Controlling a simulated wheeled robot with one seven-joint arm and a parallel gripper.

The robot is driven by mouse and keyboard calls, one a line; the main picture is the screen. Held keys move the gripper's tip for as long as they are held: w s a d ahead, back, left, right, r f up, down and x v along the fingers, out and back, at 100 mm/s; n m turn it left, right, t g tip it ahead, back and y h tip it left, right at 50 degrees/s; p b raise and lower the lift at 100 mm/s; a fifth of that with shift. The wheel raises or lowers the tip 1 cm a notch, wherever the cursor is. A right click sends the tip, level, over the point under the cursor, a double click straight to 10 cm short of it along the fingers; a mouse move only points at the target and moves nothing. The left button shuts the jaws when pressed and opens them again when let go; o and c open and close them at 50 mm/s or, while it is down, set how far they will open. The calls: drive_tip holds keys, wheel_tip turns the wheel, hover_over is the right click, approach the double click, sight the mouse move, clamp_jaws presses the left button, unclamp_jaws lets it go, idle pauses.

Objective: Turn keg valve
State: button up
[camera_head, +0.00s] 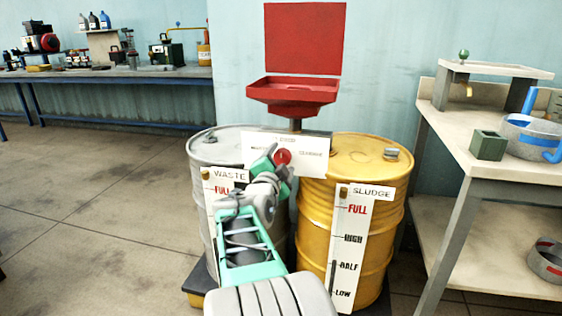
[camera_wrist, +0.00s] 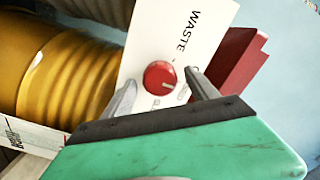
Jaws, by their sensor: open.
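The keg valve is a round red knob (camera_head: 283,157) on a white labelled plate (camera_head: 315,158) above and between the two kegs. In the wrist view the red knob (camera_wrist: 160,78) lies between my two grey fingers, and a pale mark shows on its face. My gripper (camera_wrist: 160,92) is open, with one finger to each side of the knob in the picture. I cannot tell whether the fingers touch it. In the head view my gripper (camera_head: 276,160) is at the plate and hides part of its left side.
A grey keg (camera_head: 215,150) labelled WASTE stands left, a yellow keg (camera_head: 392,240) labelled SLUDGE right. A red tray (camera_head: 296,92) is above the plate. A right-hand workbench (camera_head: 520,190) holds a green box (camera_head: 488,146). The floor at left is clear.

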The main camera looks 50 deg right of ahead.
drive_tip(key=p+v, duration=0.1)
drive_tip(key=v, duration=0.6)
drive_tip(key=shift+s+a, duration=0.2)
drive_tip(key=shift+a, duration=0.1)
